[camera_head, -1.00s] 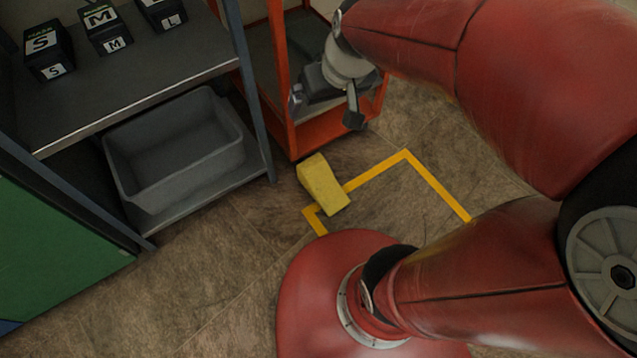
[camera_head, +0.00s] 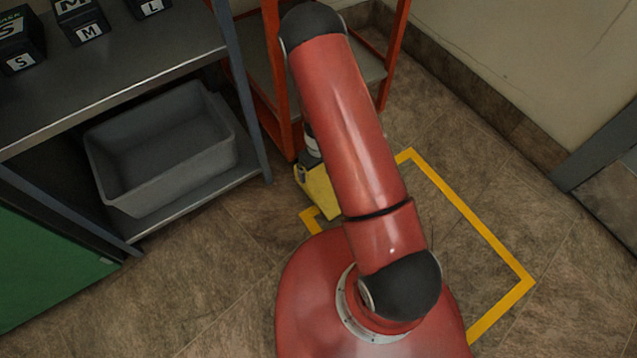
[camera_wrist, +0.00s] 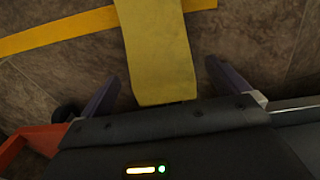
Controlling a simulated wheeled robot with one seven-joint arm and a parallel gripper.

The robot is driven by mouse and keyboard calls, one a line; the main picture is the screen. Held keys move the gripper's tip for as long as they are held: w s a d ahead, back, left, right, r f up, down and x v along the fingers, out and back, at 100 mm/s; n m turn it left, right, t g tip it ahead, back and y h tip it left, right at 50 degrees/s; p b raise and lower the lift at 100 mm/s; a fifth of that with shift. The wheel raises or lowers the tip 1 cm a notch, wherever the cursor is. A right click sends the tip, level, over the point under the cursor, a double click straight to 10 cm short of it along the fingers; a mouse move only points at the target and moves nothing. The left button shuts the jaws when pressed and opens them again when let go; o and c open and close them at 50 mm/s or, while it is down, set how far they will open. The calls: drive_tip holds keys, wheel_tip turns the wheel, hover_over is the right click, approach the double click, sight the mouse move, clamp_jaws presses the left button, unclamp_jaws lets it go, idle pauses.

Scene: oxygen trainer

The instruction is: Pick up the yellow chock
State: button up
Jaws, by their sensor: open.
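The yellow chock (camera_head: 319,190) lies on the floor at a corner of the yellow floor line, beside the orange rack. In the head view my arm hides its right part. In the wrist view the chock (camera_wrist: 158,50) stands between the two fingers of my gripper (camera_wrist: 160,88), with a gap on each side. My gripper is open, and its fingers reach along both sides of the chock's near end. In the head view the gripper is mostly hidden behind my arm.
An orange rack (camera_head: 283,120) stands just behind the chock. To the left, a metal shelf (camera_head: 120,88) holds a grey bin (camera_head: 165,165) and several black boxes (camera_head: 82,22). A yellow line (camera_head: 470,215) marks the floor. The floor at the right is clear.

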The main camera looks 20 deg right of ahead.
sight(319, 175)
drive_tip(key=f, duration=0.4)
drive_tip(key=f+b, duration=0.1)
drive_tip(key=f, duration=0.3)
drive_tip(key=shift+w+d+f, duration=0.1)
drive_tip(key=shift+w+f, duration=0.05)
drive_tip(key=shift+w, duration=0.05)
drive_tip(key=c, duration=1.1)
drive_tip(key=shift+r, duration=0.2)
